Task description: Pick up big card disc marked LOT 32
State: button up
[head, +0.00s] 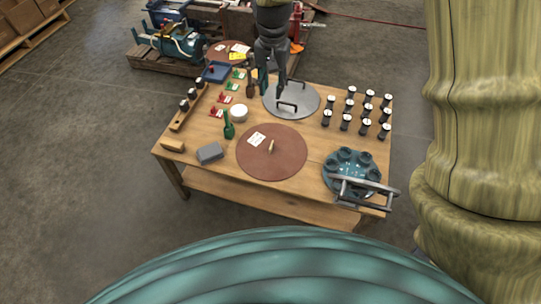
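A big reddish-brown disc (285,165) lies flat on the front middle of the wooden table. It carries a white label (257,139) and a small upright tan grip (271,146). The label's print is too small to read. Another brown disc (218,58) with white labels lies beyond the table's far edge, partly hidden; its lot number is unreadable too. My gripper (273,94) hangs fingers down over the left part of a grey disc, behind the front brown disc. Its two fingers look apart, with nothing visible between them.
The grey disc (308,103) has a dark raised handle. Several black cylinders (346,122) stand at the right. A teal round holder (337,183) with a metal handle sits front right. A white cylinder (239,113), green scoop (229,131) and grey block (210,153) stand left.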

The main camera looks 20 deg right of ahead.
jog(key=b, duration=1.6)
send_over(272, 144)
notch_tip(272, 144, down, 18)
jog(key=shift+s+f+b, duration=0.1)
jog(key=shift+f+b, duration=1.2)
jog(key=shift+f, duration=1.55)
jog(key=shift+s+a+f+b, duration=0.15)
jog(key=shift+f+b, duration=0.7)
jog(key=shift+f, duration=0.45)
jog(key=shift+s+a+f+b, duration=0.1)
jog(key=shift+f+b, duration=0.75)
jog(key=shift+f, duration=0.4)
jog(key=shift+r, duration=0.1)
grip_shut()
